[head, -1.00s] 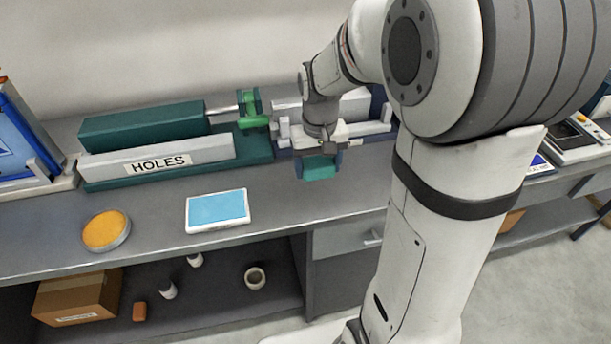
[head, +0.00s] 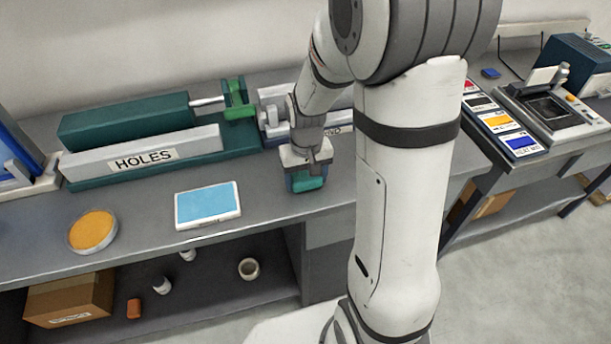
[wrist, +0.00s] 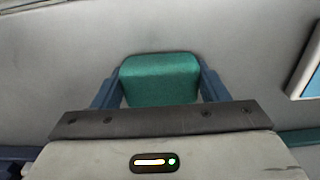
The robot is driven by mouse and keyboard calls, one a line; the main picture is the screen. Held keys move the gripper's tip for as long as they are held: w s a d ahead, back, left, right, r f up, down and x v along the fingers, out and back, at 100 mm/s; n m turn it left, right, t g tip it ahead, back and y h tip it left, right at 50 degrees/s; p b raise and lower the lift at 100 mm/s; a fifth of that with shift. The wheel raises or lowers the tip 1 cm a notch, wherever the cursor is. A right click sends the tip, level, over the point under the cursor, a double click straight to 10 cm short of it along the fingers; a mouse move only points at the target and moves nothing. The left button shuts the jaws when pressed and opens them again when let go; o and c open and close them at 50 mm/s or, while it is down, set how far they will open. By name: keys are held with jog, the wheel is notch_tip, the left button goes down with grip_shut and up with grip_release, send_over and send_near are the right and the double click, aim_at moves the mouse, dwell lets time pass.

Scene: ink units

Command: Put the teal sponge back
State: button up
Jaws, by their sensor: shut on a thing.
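The teal sponge (head: 308,182) is between the fingers of my gripper (head: 306,180), which is shut on it. In the head view it is at or just above the grey bench top, right of the blue pad; I cannot tell whether it touches the bench. In the wrist view the sponge (wrist: 160,80) sits between the two blue fingers of my gripper (wrist: 160,88), with bare grey surface around it.
A white tray with a blue pad (head: 208,205) and a round orange dish (head: 92,231) lie to the left. The green HOLES unit (head: 140,150) stands behind. A grey unit (head: 275,105) is behind my gripper. Bench between pad and gripper is clear.

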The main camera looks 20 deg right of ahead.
aim_at(306, 176)
jog(key=shift+f, duration=0.2)
jog(key=o, duration=0.9)
jog(key=shift+r, duration=0.1)
jog(key=shift+o, duration=0.2)
notch_tip(306, 176, up, 12)
jog(key=s+r+t, duration=0.3)
jog(key=s, duration=1.1)
jog(key=shift+r, duration=0.2)
